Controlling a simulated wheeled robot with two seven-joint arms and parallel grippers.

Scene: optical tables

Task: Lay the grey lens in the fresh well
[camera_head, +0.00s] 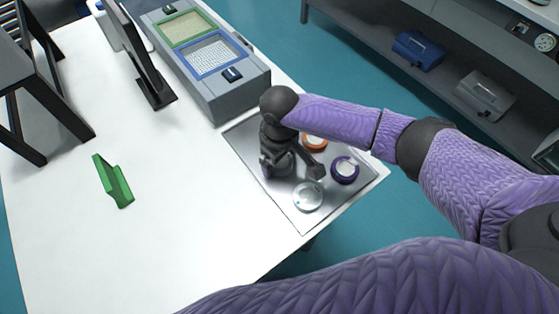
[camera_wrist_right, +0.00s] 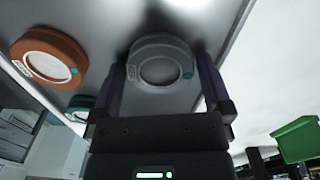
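The grey lens (camera_wrist_right: 162,66), a grey ring with a small teal mark, lies on the metal tray (camera_head: 247,139). In the wrist view it sits between the spread fingers of my right gripper (camera_wrist_right: 166,90), with a visible gap on at least one side. In the head view the right gripper (camera_head: 290,170) is low over the tray and mostly hides what is under it. A grey case (camera_head: 240,102) holds a green-framed well (camera_head: 185,28) and a blue-framed well (camera_head: 213,53). I cannot tell which is the fresh one. My left gripper is out of view.
The tray also carries an orange ring (camera_head: 314,143), a purple ring (camera_head: 344,170) and a pale round piece (camera_head: 308,197). A teal ring (camera_wrist_right: 78,106) shows partly in the wrist view. A monitor (camera_head: 143,55) and a green bracket (camera_head: 113,182) stand on the white table.

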